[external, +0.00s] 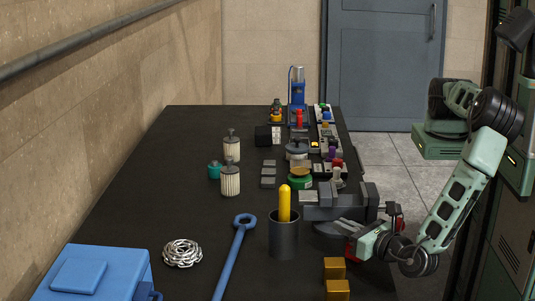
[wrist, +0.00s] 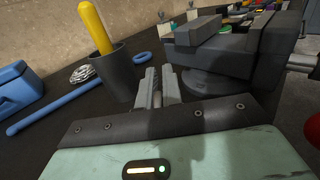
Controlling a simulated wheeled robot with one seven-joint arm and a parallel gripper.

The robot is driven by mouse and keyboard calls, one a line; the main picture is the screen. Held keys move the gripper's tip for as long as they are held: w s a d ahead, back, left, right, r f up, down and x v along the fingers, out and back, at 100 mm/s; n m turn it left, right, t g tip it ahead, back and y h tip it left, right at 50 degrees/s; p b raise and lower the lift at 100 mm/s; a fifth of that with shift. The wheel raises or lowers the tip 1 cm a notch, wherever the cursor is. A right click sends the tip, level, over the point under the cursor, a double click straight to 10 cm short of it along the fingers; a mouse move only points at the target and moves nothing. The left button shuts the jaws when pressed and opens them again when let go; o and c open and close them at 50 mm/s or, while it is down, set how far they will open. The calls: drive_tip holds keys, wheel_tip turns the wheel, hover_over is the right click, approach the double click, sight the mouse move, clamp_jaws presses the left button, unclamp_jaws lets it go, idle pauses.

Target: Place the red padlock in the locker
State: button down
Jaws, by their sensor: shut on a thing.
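My gripper (external: 354,243) is low over the right edge of the dark bench, just in front of the vise. The padlock's body is mostly hidden there. I cannot clearly pick out the locker; tall dark green metal panels (external: 510,252) stand at the right edge of the external view.
A grey vise (external: 325,212) is close to my gripper. A dark cup (external: 284,240) holds a yellow rod (external: 285,203). A blue wrench (external: 236,255), blue box (external: 90,262), chain (external: 182,253) and brass blocks (external: 335,268) lie around. The bench's left middle is clear.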

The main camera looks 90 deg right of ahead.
drive_tip(key=shift+f, duration=0.15)
drive_tip(key=c, duration=1.6)
unclamp_jaws()
drive_tip(key=shift+o, duration=0.2)
drive_tip(key=shift+r, duration=0.25)
drive_tip(key=shift+s+a+f, duration=0.1)
drive_tip(key=shift+s+a, duration=0.1)
drive_tip(key=shift+a, duration=0.05)
drive_tip(key=b+v, duration=0.2)
drive_tip(key=v, duration=0.9)
drive_tip(key=shift+s+a+b, duration=0.1)
drive_tip(key=shift+s+b, duration=0.05)
drive_tip(key=shift+b, duration=0.2)
